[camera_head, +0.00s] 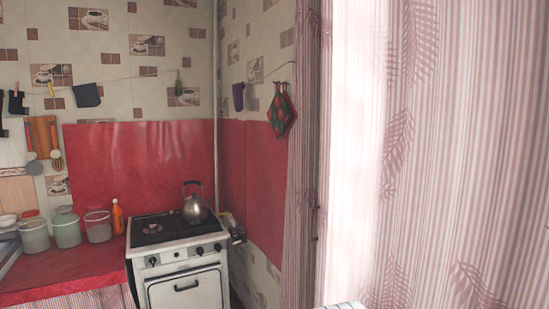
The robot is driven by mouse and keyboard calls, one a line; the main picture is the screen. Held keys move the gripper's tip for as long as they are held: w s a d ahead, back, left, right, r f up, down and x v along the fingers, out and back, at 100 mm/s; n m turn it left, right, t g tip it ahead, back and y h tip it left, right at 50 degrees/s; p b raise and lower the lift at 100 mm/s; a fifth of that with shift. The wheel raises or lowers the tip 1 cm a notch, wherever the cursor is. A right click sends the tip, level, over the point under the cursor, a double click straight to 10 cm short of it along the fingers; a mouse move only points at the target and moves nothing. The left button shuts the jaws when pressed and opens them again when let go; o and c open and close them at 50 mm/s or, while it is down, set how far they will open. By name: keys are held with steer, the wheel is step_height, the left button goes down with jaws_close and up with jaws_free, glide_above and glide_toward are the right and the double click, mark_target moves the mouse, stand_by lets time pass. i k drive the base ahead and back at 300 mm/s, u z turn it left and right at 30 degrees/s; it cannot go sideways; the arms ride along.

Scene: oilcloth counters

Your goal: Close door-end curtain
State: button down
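A pinkish striped curtain with leaf prints (460,150) fills the right side of the head view, hanging in folds. A second, narrow bunched panel of similar cloth (303,190) hangs left of it. Between the two is a bright, washed-out strip (352,150), where I cannot tell sheer cloth from window light. The frame does not show which panel is the door-end one. The curtain tops and lower hems are out of view. My gripper is not in view.
A white stove (180,262) with a kettle (194,205) stands in the left corner. A red counter (65,275) with several tubs (67,228) and an orange bottle (117,216) is beside it. Patterned cloths (281,112) hang near the narrow panel. A small whitish object (340,305) at the bottom edge is unclear.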

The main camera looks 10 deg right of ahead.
mark_target(438, 186)
steer(key=z, duration=0.1)
steer(key=i, duration=1.2)
steer(key=z, duration=0.6)
steer(key=k, duration=0.9)
steer(key=z, duration=0.15)
steer(key=i, duration=0.95)
steer(key=u, duration=0.1)
